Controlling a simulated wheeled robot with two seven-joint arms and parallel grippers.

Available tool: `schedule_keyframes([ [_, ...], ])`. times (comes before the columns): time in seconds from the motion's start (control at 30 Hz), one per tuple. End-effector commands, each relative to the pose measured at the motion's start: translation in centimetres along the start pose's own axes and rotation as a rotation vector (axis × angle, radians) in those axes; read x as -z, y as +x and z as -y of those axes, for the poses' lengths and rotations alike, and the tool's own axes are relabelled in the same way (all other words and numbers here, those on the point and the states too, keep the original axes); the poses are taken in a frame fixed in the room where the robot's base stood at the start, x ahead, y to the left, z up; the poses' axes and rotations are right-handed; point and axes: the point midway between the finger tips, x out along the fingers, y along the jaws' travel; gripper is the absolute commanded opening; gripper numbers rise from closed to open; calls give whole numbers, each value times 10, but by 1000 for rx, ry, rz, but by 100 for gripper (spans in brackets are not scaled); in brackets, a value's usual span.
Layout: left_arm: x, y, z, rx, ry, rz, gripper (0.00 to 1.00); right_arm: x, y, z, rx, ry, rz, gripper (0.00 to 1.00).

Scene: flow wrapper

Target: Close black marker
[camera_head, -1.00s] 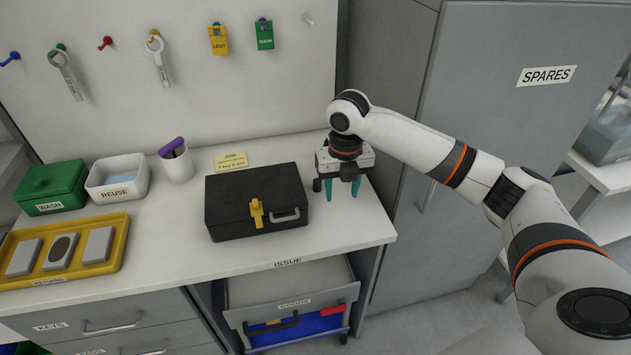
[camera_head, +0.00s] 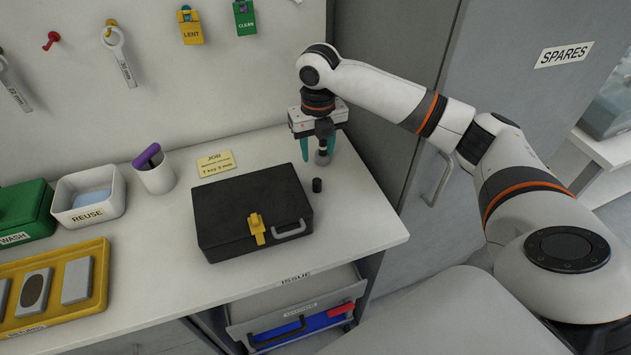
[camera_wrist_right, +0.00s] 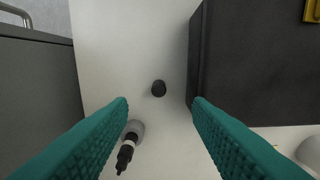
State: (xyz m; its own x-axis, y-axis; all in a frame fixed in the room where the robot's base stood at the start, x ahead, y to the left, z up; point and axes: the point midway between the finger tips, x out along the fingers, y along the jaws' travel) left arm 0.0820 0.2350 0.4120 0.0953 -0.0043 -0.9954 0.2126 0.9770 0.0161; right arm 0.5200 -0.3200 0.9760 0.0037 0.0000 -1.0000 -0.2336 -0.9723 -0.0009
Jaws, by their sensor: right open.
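The marker (camera_head: 322,157) stands on the table behind the black cap, with a grey-white body and a thin black upper part. In the right wrist view the marker (camera_wrist_right: 131,140) appears near the left finger, its dark tip toward the bottom of the picture. The loose black cap (camera_head: 317,185) stands on the table just right of the black case; it also shows in the wrist view (camera_wrist_right: 158,88). My right gripper (camera_head: 318,154) is open and points down over the marker, fingers apart on either side. Whether a finger touches it cannot be told. My left gripper is not in view.
The black case (camera_head: 250,205) with a yellow latch lies left of the cap. A white cup (camera_head: 155,178) and the reuse bin (camera_head: 90,198) stand farther left. The tall grey cabinet (camera_head: 500,110) borders the table's right side. Bare table lies in front of the cap.

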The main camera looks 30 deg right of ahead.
Motion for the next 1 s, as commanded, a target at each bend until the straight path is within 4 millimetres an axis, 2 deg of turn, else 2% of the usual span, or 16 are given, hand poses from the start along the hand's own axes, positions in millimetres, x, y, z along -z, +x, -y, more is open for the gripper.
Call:
schedule_keyframes([
  [0.17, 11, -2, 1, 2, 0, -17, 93, 0, 14, 0, -1, 0, 3, 45],
  [0.3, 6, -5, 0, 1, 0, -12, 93, -1, 40, 0, -2, 1, 5, 45],
  [0.5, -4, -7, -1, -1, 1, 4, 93, 0, 65, 0, 0, 0, 2, 45],
  [0.87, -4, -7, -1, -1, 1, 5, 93, 1, 69, 0, 0, 0, 0, 45],
  [1.0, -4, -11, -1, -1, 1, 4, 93, 2, 80, -1, 0, 2, 4, 45],
])
